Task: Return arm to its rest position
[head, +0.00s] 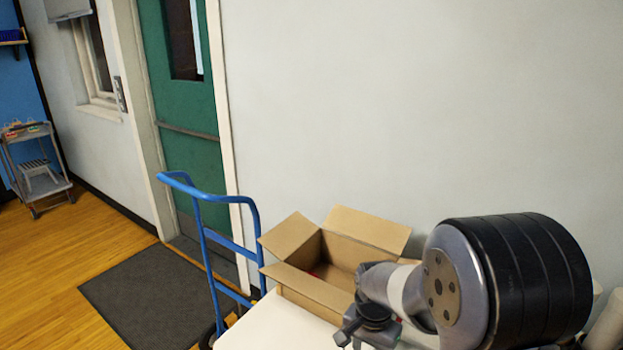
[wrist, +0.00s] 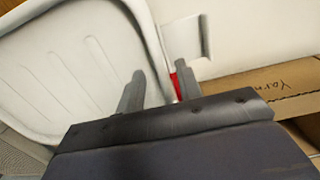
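My arm reaches over a white table (head: 270,325) from the lower right in the head view. My gripper (head: 350,335) is near the lower edge there, in front of an open cardboard box (head: 315,290); its fingertips are hard to make out. In the wrist view, the two fingers of my gripper (wrist: 160,72) stand apart with nothing visibly held between them. A small red patch shows beside the right finger; I cannot tell what it is.
A cardboard surface marked "Yarn" (wrist: 285,88) lies at right in the wrist view, and a white moulded panel (wrist: 75,75) fills the left. A blue hand truck (head: 208,230) stands left of the table. A grey cart (head: 35,165) and green door (head: 185,120) are farther off.

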